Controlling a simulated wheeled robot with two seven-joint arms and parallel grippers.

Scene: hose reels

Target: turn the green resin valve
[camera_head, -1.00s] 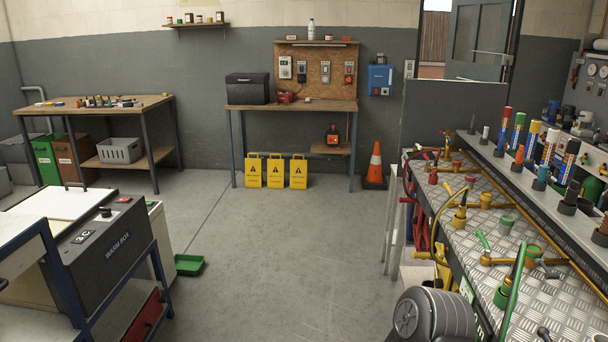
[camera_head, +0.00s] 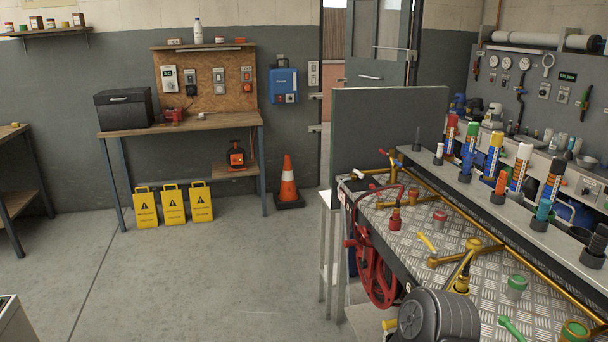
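A green lever handle (camera_head: 512,328) shows at the bottom edge of the view, at the front right of the metal-plated bench (camera_head: 405,245). It looks like the green valve's handle; the valve body below it is cut off by the frame. A green-rimmed round fitting (camera_head: 575,331) is just right of it, and a green-capped grey fitting (camera_head: 517,286) stands just behind it. A yellow lever (camera_head: 427,242) sits on a brass pipe farther back. Neither of my grippers is in view. A dark ribbed rounded part, which seems to be mine, covers the bench's near left corner.
A red hose reel (camera_head: 377,272) hangs on the bench's left side. Coloured tubes, such as a yellow one (camera_head: 493,152), stand along a raised ledge. A grey panel (camera_head: 388,135) rises behind the bench. An orange cone (camera_head: 288,183) and yellow signs (camera_head: 173,205) stand by the wall. The left floor is clear.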

